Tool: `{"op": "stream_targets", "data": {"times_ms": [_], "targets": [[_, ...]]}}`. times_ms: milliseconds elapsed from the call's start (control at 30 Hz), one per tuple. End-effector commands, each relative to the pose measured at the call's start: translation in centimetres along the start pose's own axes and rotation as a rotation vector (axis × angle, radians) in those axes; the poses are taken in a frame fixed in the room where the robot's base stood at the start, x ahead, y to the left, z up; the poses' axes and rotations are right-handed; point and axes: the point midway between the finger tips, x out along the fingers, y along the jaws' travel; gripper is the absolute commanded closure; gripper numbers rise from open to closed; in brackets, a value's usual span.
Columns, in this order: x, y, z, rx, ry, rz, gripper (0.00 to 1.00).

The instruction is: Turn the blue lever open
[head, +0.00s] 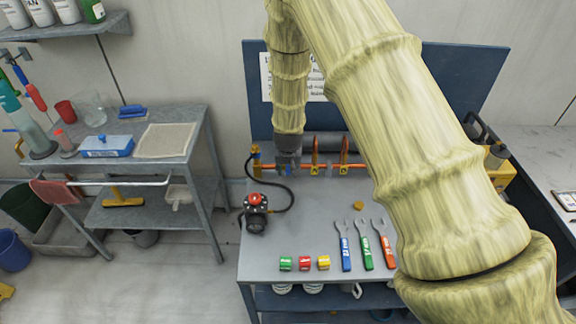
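An orange pipe (328,166) runs along the back of the grey workbench. Two upright orange levers (315,151) stand on it, to the right of my gripper. My gripper (288,163) points down at the pipe's left part and covers some of it. I cannot make out a blue lever for certain; a small bluish patch shows close around the fingertips. The fingers are too small and dark to tell whether they are open, shut, or touching anything.
On the workbench (310,220) are a black device with a red top (256,212) and its hose, three small coloured blocks (304,263), three wrenches (365,245) and a yellow piece (358,206). My arm hides the bench's right part. A metal cart (185,188) stands left.

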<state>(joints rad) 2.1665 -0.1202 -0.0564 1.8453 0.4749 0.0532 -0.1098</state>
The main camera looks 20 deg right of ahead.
Motion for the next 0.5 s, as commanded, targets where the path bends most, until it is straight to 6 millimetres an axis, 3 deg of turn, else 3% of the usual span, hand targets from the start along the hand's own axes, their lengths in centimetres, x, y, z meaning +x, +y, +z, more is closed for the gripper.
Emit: {"op": "stream_targets", "data": {"times_ms": [400, 433, 500], "targets": [[0.54, 0.00, 0.02, 0.000, 0.000, 0.000, 0.62], [0.54, 0.00, 0.02, 0.000, 0.000, 0.000, 0.64], [0.53, 0.00, 0.03, 0.000, 0.000, 0.000, 0.77]]}}
